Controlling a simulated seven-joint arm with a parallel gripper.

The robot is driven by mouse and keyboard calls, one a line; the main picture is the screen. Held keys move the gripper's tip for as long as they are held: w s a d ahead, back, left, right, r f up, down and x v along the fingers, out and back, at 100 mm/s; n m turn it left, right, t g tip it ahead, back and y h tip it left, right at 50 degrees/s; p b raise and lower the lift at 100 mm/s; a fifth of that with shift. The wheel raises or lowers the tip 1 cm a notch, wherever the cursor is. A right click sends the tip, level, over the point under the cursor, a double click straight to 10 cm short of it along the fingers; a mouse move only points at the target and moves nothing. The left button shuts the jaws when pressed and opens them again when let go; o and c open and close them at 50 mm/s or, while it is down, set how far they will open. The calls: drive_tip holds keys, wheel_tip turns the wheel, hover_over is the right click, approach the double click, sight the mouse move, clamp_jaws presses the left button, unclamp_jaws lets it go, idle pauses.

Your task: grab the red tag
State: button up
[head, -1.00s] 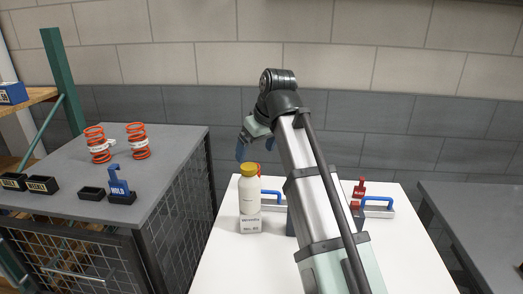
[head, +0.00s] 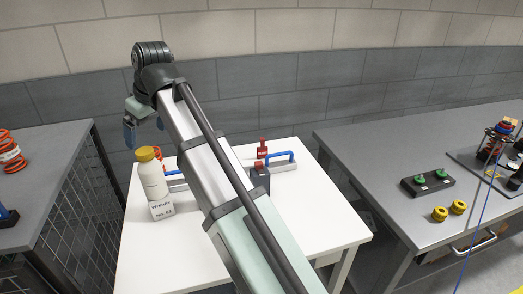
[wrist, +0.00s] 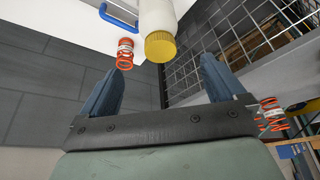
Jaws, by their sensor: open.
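The red tag (head: 262,149) stands upright on the white table, with pale lettering too small to read. It is beside a blue-handled block (head: 284,166) and just behind a dark block (head: 260,181); its foot is partly hidden. My gripper (head: 129,136) hangs at the left, above and behind the yellow-capped bottle, well apart from the tag. In the wrist view my gripper (wrist: 162,66) has its two blue fingers spread with nothing between them. The tag does not show in the wrist view.
A white bottle with a yellow cap (head: 152,176) stands on the table's left, by a label block (head: 161,208). A red spring (wrist: 125,54) is close to it. My arm crosses the table and hides its middle. A grey bench (head: 390,150) is at the right.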

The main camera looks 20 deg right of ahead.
drive_tip(key=c, duration=0.9)
drive_tip(key=n+g+h, duration=0.3)
drive_tip(key=n, duration=0.4)
hover_over(262, 139)
wheel_tip(262, 139, down, 12)
drive_tip(key=shift+f, duration=6.65)
